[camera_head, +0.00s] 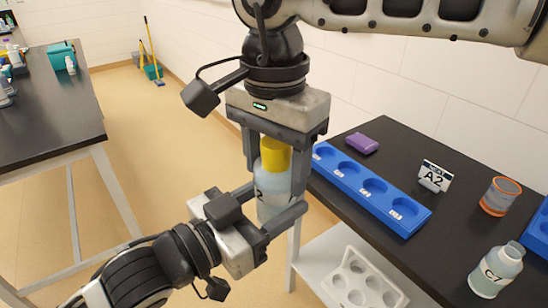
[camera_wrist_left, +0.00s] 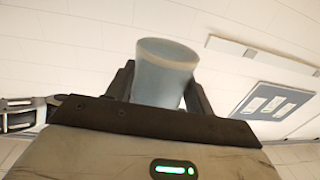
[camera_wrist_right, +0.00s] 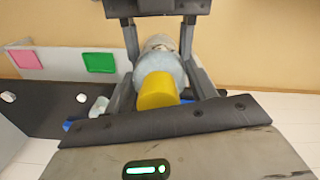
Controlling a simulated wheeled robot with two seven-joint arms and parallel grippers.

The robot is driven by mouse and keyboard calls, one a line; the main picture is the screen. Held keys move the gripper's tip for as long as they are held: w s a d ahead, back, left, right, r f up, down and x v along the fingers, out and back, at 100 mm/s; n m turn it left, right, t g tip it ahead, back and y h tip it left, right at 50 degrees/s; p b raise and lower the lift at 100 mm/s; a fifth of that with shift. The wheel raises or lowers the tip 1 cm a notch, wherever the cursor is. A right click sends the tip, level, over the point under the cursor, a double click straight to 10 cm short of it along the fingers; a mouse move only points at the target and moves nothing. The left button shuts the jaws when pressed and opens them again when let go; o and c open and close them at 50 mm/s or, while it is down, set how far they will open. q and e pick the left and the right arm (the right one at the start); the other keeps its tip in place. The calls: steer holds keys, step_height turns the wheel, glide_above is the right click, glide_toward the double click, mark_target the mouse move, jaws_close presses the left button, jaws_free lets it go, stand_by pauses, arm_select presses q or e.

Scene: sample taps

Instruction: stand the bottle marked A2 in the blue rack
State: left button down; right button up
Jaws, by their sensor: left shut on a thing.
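A pale bottle with a yellow cap (camera_head: 274,155) hangs upright in the air, left of the dark bench. Its label is mostly hidden; a "2" shows. My left gripper (camera_head: 275,213) is shut on its lower body from the left. The bottle's base (camera_wrist_left: 164,75) shows between its fingers in the left wrist view. My right gripper (camera_head: 276,180) points down from above, its fingers on either side of the capped top with visible gaps. The yellow cap (camera_wrist_right: 158,92) also shows in the right wrist view. A long blue rack (camera_head: 411,225) with several round wells lies on the bench; its visible wells look empty.
An A2 card (camera_head: 434,176) stands beside the rack. A purple block (camera_head: 362,143), an orange-and-grey jar (camera_head: 500,197) and an open bottle marked C7 (camera_head: 495,272) stand on the bench. Another blue rack (camera_head: 539,236) is at the right edge. A white rack (camera_head: 357,281) sits below.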

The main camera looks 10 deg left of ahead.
steer(key=shift+a, duration=0.1)
steer(key=c, duration=0.5)
arm_select(q)
steer(key=shift+c, duration=2.4)
jaws_free()
arm_select(e)
steer(key=shift+r, duration=0.1)
